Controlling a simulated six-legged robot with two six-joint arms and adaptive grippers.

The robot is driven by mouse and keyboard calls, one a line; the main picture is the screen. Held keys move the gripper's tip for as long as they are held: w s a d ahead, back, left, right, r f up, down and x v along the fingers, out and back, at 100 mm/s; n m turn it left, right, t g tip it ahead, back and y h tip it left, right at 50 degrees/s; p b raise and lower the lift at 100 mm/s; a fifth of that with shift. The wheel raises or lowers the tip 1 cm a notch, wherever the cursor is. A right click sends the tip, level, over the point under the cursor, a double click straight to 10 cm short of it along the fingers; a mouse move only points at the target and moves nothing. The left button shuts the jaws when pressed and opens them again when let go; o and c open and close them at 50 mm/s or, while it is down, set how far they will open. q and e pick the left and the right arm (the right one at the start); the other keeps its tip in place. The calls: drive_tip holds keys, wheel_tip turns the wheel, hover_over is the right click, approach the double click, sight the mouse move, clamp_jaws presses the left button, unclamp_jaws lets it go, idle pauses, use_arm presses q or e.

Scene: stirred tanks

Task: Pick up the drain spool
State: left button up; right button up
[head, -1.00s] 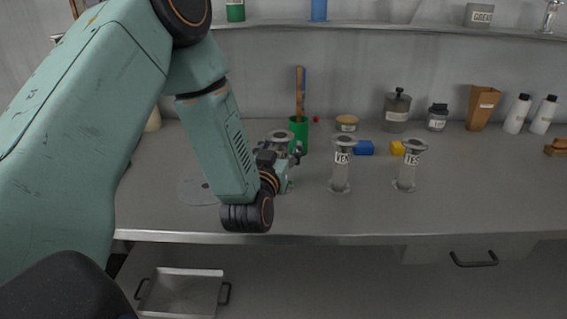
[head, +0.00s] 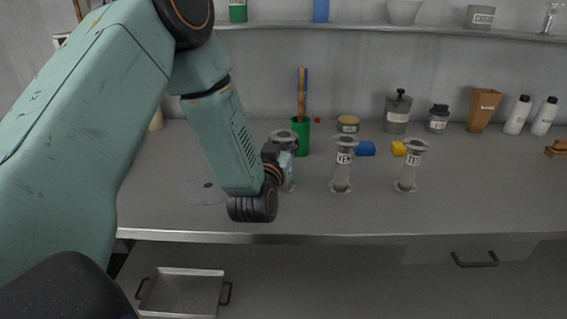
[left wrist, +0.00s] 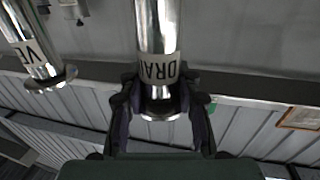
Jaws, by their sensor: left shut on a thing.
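The drain spool (left wrist: 158,62) is a shiny metal tube with flanged ends and a white label reading DRAI, the rest cut off. In the head view its top flange (head: 284,137) shows beyond my left wrist, which hides much of its body. My left gripper (left wrist: 160,92) is shut on the drain spool, one finger on each side near the label. In the head view the left gripper (head: 277,164) is mostly hidden behind its own wrist. I cannot tell whether the spool's base touches the bench. My right gripper is not in view.
Two similar labelled spools (head: 342,165) (head: 408,166) stand to the right on the grey bench (head: 480,205). Behind are a green cup (head: 301,137) with sticks, a blue block (head: 366,148), a yellow block (head: 398,148) and jars (head: 397,110). A metal tray (head: 180,290) lies below.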

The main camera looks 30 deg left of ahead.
use_arm(q)
drive_tip(key=shift+s+f, duration=0.1)
clamp_jaws()
drive_tip(key=shift+s+a, duration=0.1)
drive_tip(key=shift+a, duration=0.05)
